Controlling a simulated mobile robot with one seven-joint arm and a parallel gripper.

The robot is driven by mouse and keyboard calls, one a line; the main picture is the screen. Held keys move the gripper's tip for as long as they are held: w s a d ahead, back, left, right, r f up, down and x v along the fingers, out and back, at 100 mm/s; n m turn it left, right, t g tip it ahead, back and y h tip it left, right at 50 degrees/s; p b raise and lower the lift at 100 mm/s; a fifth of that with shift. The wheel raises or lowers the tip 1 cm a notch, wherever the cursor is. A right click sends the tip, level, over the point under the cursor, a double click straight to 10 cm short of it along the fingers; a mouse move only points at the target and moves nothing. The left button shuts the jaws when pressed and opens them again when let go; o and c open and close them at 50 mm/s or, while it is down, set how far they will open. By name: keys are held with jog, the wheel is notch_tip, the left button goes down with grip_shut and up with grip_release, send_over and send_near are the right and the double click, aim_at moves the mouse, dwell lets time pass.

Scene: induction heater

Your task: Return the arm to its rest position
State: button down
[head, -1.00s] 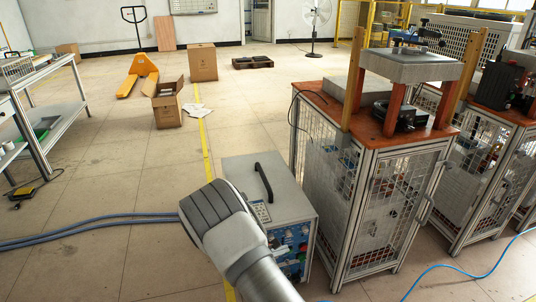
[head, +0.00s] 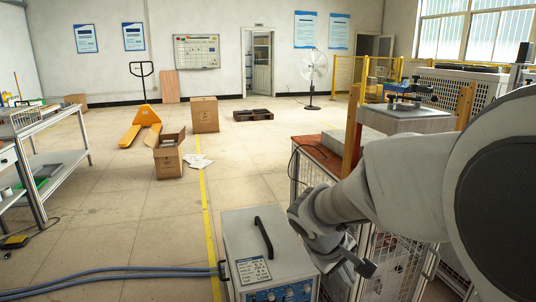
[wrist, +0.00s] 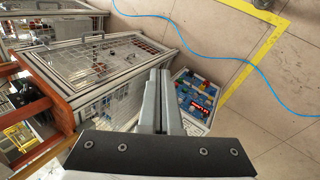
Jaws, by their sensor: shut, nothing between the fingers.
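My arm (head: 400,185) reaches in from the right in the head view and bends down beside the grey heater box (head: 262,250). My gripper (wrist: 160,75) shows in the wrist view with its two grey fingers together and nothing between them. In the head view its end appears low, right of the box, in front of the mesh-sided cabinet, partly hidden by the arm. The heater's blue control panel (wrist: 197,98) lies right of the fingers in the wrist view, apart from them as far as I can tell.
The wooden-topped mesh cabinet (head: 322,153) stands close to the right, partly behind my arm. Blue hoses (head: 110,272) run along the floor at left. An open carton (head: 168,160) stands further back. A shelf cart (head: 40,165) is at the left.

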jog(key=s+a+r+m+t+y, duration=0.1)
jog(key=s+r+m+y, duration=0.25)
jog(key=s, duration=0.55)
jog(key=s+a+r+m+t+y, duration=0.25)
jog(key=s+r, duration=0.25)
jog(key=s, duration=0.4)
notch_tip(320, 180, up, 24)
jog(key=p, duration=2.3)
jog(key=shift+w+d+f+g+h, duration=0.15)
jog(key=shift+w+d+g+h, duration=0.15)
jog(key=shift+d+g+h, duration=0.15)
jog(key=shift+a, duration=0.15)
